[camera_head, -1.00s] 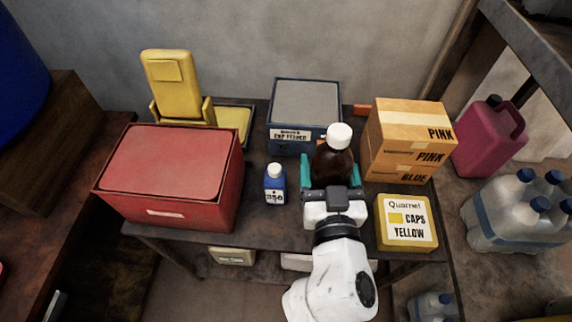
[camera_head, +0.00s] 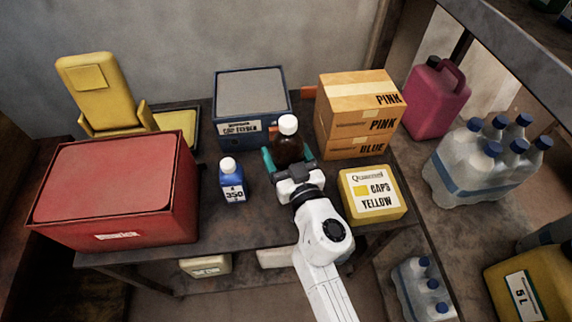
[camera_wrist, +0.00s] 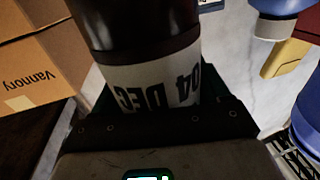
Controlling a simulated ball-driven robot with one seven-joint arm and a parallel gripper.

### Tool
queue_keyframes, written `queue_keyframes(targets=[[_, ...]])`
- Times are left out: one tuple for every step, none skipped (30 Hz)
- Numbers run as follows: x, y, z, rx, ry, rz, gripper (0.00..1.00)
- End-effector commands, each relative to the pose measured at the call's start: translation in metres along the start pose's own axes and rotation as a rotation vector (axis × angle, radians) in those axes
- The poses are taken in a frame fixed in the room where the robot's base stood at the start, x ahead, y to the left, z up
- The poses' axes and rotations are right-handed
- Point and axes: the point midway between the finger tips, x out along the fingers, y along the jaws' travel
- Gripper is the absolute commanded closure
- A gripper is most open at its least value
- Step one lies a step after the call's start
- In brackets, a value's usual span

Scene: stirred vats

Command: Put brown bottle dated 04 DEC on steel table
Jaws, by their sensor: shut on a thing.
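My gripper (camera_head: 290,168), with teal fingers, is shut on the brown bottle (camera_head: 287,150), which has a white cap. The bottle looks upright, over the dark worn table (camera_head: 222,230). I cannot tell whether its base touches the top. In the wrist view the brown bottle (camera_wrist: 150,85) fills the middle between the fingers. Its pale label reads 04 DEC, upside down in that view. The table is the only one clearly under the bottle; whether it is steel I cannot tell.
Around the bottle stand a blue 350 bottle (camera_head: 233,183), a blue bin (camera_head: 250,128), stacked cardboard boxes (camera_head: 358,122) and a yellow caps box (camera_head: 371,195). A red box (camera_head: 115,190) fills the left. Bottle packs (camera_head: 480,165) and a pink jug (camera_head: 436,98) are at right.

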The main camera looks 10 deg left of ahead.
Motion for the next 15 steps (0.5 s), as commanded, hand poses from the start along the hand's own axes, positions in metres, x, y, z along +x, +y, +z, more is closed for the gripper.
queue_keyframes(targets=[[0.005, 0.002, 0.008, 0.001, 0.005, -0.001, 0.83], [0.007, 0.003, 0.01, 0.001, 0.005, -0.001, 0.83], [0.009, 0.004, 0.012, 0.001, 0.006, -0.001, 0.83], [0.011, 0.005, 0.013, 0.001, 0.006, -0.001, 0.83], [0.011, 0.006, 0.014, 0.0, 0.006, -0.001, 0.83], [0.012, 0.006, 0.015, 0.0, 0.005, -0.001, 0.83], [0.013, 0.007, 0.015, 0.0, 0.005, -0.001, 0.83], [0.013, 0.007, 0.016, -0.001, 0.005, -0.001, 0.83], [0.014, 0.007, 0.017, -0.001, 0.005, -0.001, 0.83], [0.015, 0.008, 0.018, -0.001, 0.005, -0.001, 0.83], [0.015, 0.008, 0.019, -0.001, 0.005, -0.001, 0.83], [0.017, 0.009, 0.022, 0.0, 0.005, -0.001, 0.83], [0.019, 0.01, 0.025, 0.0, 0.005, -0.001, 0.83], [0.021, 0.012, 0.028, 0.001, 0.005, -0.001, 0.83], [0.021, 0.011, 0.033, 0.001, 0.005, -0.002, 0.83]])
